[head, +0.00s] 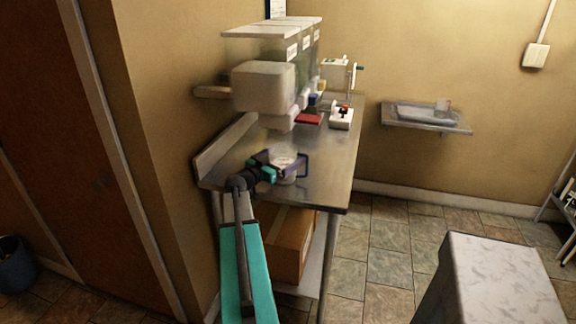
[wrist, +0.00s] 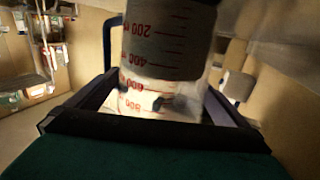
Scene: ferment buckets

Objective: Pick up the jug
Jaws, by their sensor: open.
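The jug (head: 284,157) is a clear measuring jug on the metal bench in the head view. In the wrist view the jug (wrist: 165,50) fills the middle, with red volume marks upside down and a dark blue handle (wrist: 112,42) at its left. My gripper (head: 288,167) is at the jug near the front of the bench. In the wrist view my gripper (wrist: 160,108) is open, with one finger on each side of the jug's body. Whether the fingers touch it I cannot tell. Part of the jug is hidden by the gripper.
The metal bench (head: 326,172) has clear room right of the jug. A cardboard box (head: 288,240) sits underneath. A wall shelf (head: 428,124) is at the right.

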